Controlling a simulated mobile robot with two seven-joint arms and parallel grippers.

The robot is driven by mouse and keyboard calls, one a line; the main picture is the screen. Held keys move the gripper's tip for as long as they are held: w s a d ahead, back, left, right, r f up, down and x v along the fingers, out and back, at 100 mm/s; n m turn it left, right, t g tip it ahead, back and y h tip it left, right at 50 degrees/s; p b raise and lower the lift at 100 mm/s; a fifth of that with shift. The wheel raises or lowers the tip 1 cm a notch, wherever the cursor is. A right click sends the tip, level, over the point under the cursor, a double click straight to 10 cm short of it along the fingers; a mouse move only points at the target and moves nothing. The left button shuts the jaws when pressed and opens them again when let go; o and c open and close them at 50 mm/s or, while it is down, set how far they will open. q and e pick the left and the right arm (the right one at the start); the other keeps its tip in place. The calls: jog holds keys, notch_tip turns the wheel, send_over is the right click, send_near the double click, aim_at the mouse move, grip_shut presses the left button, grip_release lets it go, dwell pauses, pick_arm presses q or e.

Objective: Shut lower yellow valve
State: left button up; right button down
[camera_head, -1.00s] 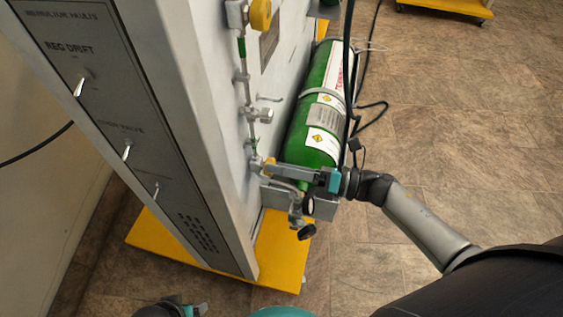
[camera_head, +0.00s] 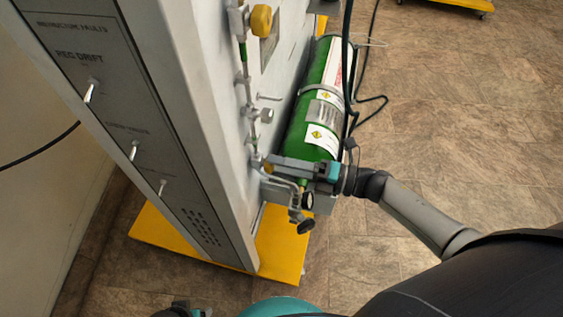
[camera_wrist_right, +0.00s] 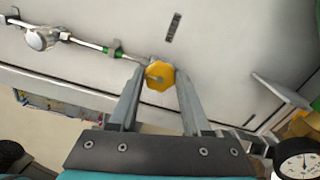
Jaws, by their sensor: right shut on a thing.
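The lower yellow valve (camera_wrist_right: 159,76) is a small yellow knob on the panel's pipe line. In the right wrist view it sits between the tips of my right gripper (camera_wrist_right: 160,80), which is shut on it. In the head view my right gripper (camera_head: 272,163) reaches the lower end of the pipe from the right and mostly hides the knob. The upper yellow valve (camera_head: 261,19) is higher on the same panel. My left gripper (camera_head: 190,309) shows only in part at the bottom edge, and its fingers cannot be made out.
A green oxygen cylinder (camera_head: 305,118) is strapped beside the panel (camera_head: 220,90). A yellow base (camera_head: 275,255) extends under the cabinet. Dark hoses run near the cylinder.

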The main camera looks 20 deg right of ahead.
jog(key=shift+c, duration=1.8)
grip_release()
jog(key=shift+d, duration=0.1)
pick_arm(q)
jog(key=shift+s+a+f+p, duration=0.25)
jog(key=shift+f+p, duration=0.05)
jog(key=shift+f, duration=0.15)
jog(key=shift+s+a+f+p, duration=0.25)
jog(key=shift+f, duration=0.2)
pick_arm(e)
jog(key=v, duration=1.5)
jog(key=shift+s, duration=0.15)
